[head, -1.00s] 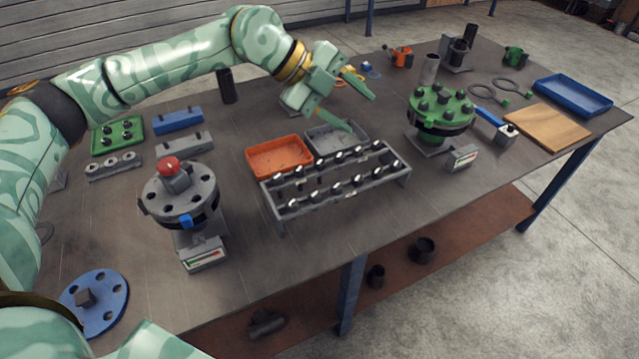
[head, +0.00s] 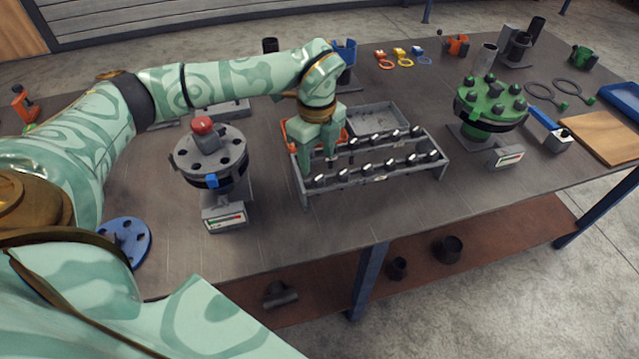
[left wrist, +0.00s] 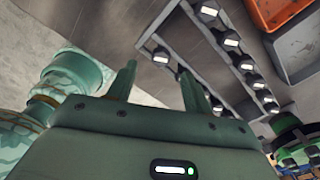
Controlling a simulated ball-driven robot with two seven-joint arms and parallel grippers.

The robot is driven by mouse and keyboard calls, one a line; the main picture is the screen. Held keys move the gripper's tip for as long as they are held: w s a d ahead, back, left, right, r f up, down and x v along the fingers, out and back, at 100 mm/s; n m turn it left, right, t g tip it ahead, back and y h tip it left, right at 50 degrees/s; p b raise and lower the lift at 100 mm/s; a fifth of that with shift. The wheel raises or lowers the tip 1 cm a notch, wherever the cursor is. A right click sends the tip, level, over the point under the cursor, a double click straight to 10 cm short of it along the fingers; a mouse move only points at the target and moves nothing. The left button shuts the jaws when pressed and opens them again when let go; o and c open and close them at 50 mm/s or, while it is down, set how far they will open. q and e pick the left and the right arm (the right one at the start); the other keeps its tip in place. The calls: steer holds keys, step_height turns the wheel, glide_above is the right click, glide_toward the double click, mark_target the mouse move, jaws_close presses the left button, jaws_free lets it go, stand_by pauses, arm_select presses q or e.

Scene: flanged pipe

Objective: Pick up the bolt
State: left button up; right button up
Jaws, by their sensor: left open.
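Several dark bolts with shiny heads, one of them a front-row bolt (head: 391,164), stand in two rows in a grey rack (head: 445,168) on the table. My left gripper (head: 319,168) points down over the left end of the rack, its fingers apart and nothing seen between them. I cannot tell in the head view whether a finger touches a bolt. In the left wrist view the open fingers (left wrist: 158,88) point toward the rack's end, where a bolt (left wrist: 160,57) shows between them, apart from both. More bolts (left wrist: 230,42) run along the rack to the right. My right gripper is not in view.
An orange tray (head: 291,135) is partly hidden behind my gripper, beside a grey tray (head: 380,112). A grey flange with a red-topped part (head: 208,158) stands left of the rack. A green flange with bolts (head: 490,105) stands right. Bare table lies in front of the rack.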

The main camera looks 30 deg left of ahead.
mark_target(319, 178)
arm_select(q)
steer(key=f, duration=0.3)
steer(key=f+b, duration=0.1)
steer(key=f, duration=0.2)
steer(key=shift+w+d, duration=0.1)
steer(key=shift+d, duration=0.1)
jaws_close()
